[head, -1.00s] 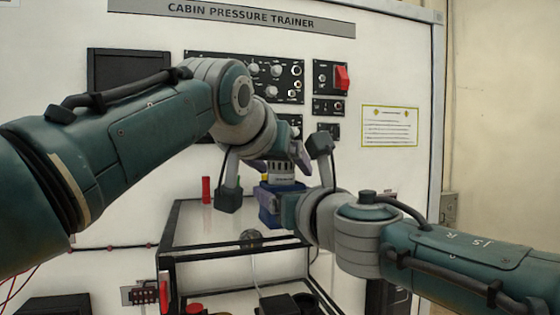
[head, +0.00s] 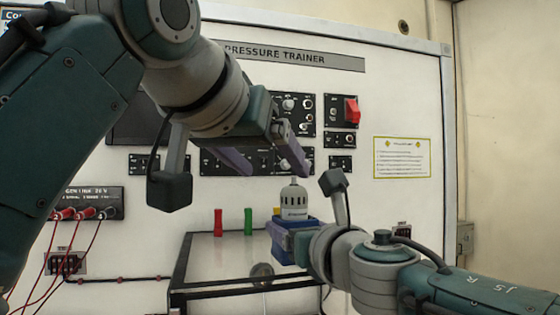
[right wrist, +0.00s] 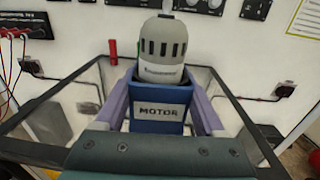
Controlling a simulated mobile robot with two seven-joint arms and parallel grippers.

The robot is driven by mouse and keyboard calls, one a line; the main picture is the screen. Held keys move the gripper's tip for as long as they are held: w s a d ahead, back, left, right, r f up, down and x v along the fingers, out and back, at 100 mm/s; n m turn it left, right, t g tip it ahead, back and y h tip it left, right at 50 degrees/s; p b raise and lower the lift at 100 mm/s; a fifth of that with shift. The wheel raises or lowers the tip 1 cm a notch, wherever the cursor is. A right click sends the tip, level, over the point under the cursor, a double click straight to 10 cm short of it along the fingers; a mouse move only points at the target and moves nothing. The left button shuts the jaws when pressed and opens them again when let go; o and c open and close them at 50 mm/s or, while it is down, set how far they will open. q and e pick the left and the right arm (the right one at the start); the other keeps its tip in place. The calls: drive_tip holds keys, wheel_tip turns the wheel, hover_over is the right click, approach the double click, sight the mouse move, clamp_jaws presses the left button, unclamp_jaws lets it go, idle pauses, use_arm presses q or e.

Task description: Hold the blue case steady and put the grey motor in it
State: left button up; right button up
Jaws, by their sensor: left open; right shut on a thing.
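The blue case (head: 287,239), labelled MOTOR, is held upright by my right gripper, whose two fingers press on its sides in the right wrist view (right wrist: 160,120). The grey motor (head: 294,199) stands upright in the mouth of the blue case. Its slotted upper body and domed top stick up above the rim, which also shows in the right wrist view (right wrist: 163,52). Its lower part is hidden inside the case. My left gripper (head: 262,160) is open and empty, up and to the left of the motor, apart from it.
A glass-topped table with a black frame (head: 180,262) stands below the case. A red cylinder (head: 218,222) and a green cylinder (head: 248,221) stand on it. Behind is the white trainer panel (head: 400,120) with switches. Red cables (head: 50,250) hang at the left.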

idle(0.3)
drive_tip(key=o, duration=1.4)
drive_tip(key=shift+c, duration=0.2)
